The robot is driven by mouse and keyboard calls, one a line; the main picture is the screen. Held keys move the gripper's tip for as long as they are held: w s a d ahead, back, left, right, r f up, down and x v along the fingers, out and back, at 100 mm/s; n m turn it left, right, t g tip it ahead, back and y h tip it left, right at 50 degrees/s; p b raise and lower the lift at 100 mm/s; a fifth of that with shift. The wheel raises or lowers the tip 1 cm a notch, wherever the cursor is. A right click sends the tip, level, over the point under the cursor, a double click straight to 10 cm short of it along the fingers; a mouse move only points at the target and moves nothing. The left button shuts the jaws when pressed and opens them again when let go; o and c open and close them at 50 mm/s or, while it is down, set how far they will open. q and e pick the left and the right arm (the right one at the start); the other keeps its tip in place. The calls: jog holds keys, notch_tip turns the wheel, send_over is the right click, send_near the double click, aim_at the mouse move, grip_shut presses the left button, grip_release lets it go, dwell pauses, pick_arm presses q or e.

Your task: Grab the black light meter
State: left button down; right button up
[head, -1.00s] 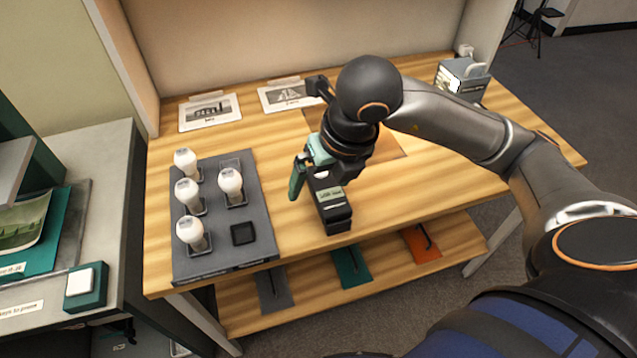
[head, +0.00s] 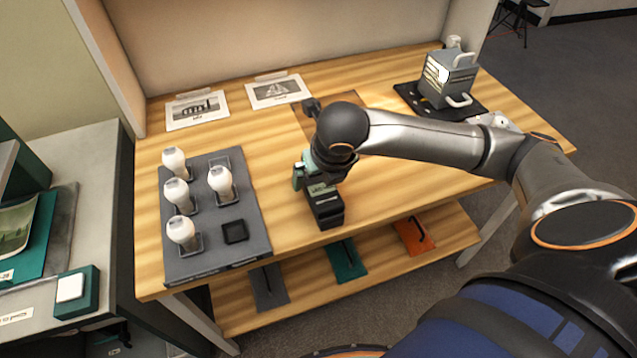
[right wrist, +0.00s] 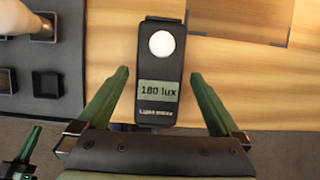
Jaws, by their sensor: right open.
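The black light meter (head: 326,211) lies on the wooden table near its front edge, partly hidden under my right gripper in the head view. In the right wrist view the light meter (right wrist: 160,65) shows a white round dome and a display reading "180 lux". My right gripper (right wrist: 160,82) is open, its green fingers on either side of the meter's lower part with gaps on both sides. In the head view the right gripper (head: 310,178) is just above the meter's far end. My left gripper does not show in the head view.
A grey tray (head: 245,260) with several white bulbs and an empty black square socket stands left of the meter. Two picture cards (head: 197,110) lie at the back. A grey box (head: 447,78) sits on a black mat at the back right. Table right of the meter is clear.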

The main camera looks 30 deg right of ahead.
jog(key=shift+w+f, duration=0.2)
jog(key=shift+f, duration=0.3)
jog(key=c, duration=1.4)
jog(key=shift+r, duration=0.1)
